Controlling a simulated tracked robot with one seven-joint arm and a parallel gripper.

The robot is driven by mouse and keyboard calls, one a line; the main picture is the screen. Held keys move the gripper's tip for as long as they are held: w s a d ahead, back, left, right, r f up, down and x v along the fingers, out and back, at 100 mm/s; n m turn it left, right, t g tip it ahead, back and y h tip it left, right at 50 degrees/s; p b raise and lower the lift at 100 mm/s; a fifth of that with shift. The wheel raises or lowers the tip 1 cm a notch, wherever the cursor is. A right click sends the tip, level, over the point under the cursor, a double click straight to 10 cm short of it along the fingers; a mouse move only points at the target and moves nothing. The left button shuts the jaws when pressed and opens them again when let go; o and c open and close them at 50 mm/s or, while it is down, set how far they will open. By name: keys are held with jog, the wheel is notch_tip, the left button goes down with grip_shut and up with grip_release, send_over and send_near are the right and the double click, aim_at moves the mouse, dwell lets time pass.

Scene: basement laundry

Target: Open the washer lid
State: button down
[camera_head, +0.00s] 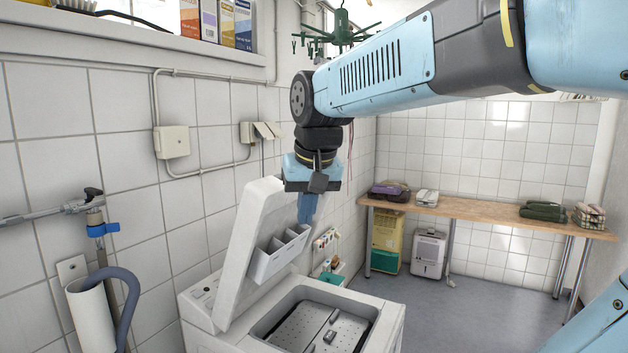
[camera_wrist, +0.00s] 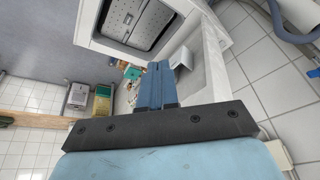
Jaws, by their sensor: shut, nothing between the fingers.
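The washer (camera_head: 392,325) is a white top-loader at the lower middle of the head view. Its lid (camera_head: 243,245) stands raised, tilted back toward the tiled wall, with a white dispenser tray on its inner face. The opening beneath shows a grey perforated inner surface (camera_head: 318,325). My gripper (camera_head: 307,208) is beside the raised lid's upper right edge, pointing down; whether it touches the lid is unclear. In the wrist view the blue fingers (camera_wrist: 157,82) are together and empty, with the washer opening (camera_wrist: 128,22) beyond them.
A wooden table (camera_head: 470,210) with folded cloths and a basket (camera_head: 588,214) stands at the back. A yellow box (camera_head: 387,240) and a white appliance (camera_head: 429,252) sit under it. A pipe with a blue valve (camera_head: 102,229) is at left. Grey floor at right is clear.

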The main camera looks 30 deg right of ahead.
jog(key=s+a+f+g+y, duration=0.1)
jog(key=s+a+f+y, duration=0.35)
jog(key=s+f, duration=0.4)
jog(key=w+d+r+m+t+y, duration=0.1)
jog(key=w+d+m+t+y, duration=0.2)
jog(key=w, duration=0.4)
jog(key=w+d+r+m+y, duration=0.1)
jog(key=w+d+r+y, duration=0.1)
jog(key=w+y, duration=0.45)
jog(key=w+d+r+m+t+h, duration=0.1)
jog(key=w+d+m+t, duration=0.15)
jog(key=d+t, duration=0.55)
jog(key=w+d+r+m+t+h, duration=0.1)
jog(key=w+d+m+t, duration=0.2)
jog(key=d, duration=1)
jog(key=shift+n+t, duration=0.35)
jog(key=shift+t, duration=0.05)
jog(key=x, duration=1.3)
jog(key=shift+w+a+f, duration=0.1)
jog(key=shift+w+a, duration=0.1)
jog(key=shift+a, duration=0.25)
